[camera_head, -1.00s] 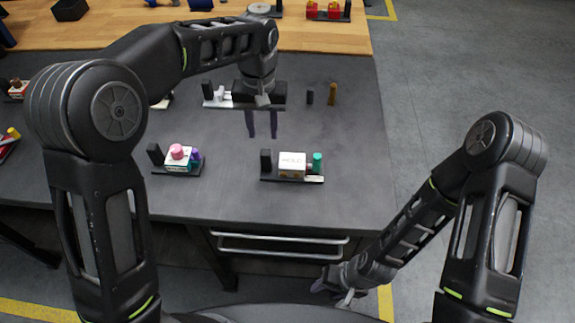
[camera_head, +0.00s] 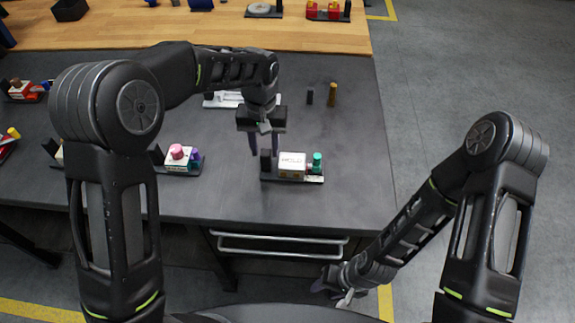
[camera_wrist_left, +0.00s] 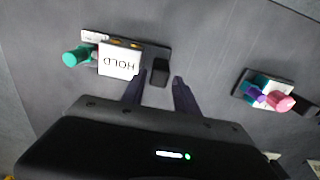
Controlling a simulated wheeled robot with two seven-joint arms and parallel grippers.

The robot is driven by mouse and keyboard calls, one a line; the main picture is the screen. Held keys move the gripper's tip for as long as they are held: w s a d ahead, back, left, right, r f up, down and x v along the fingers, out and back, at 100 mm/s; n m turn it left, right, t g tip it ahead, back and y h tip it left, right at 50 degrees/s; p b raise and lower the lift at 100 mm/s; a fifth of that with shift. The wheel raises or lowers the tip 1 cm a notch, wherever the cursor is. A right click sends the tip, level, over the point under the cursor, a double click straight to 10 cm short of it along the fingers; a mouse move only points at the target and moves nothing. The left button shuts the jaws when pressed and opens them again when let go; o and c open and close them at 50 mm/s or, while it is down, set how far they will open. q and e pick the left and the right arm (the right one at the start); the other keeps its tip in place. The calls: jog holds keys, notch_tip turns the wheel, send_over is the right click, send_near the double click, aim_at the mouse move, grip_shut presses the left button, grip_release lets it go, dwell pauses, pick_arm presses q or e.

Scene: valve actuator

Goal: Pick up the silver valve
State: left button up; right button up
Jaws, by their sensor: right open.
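A silver-white piece on a dark base (camera_head: 226,98), possibly the silver valve, lies at the back of the grey table, partly hidden behind my left arm. My left gripper (camera_head: 264,150) points down, open, nearer the front. Its fingers stand on either side of a black block (camera_wrist_left: 160,77) in the left wrist view; contact cannot be told. That block is on the base of a white box marked HOLD (camera_wrist_left: 119,62), which carries a teal cylinder (camera_head: 317,161). My right gripper (camera_head: 346,294) is open and low, off the table's front edge.
A unit with a pink knob (camera_head: 177,151) and purple part stands to the left. A small black cylinder (camera_head: 310,97) and a brass cylinder (camera_head: 333,94) stand at the back right. A drawer handle (camera_head: 280,246) is below the table front. The table's right side is clear.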

aim_at(266, 160)
pick_arm(q)
jog(key=shift+s+f, duration=0.1)
jog(key=shift+f, duration=2.5)
grip_shut()
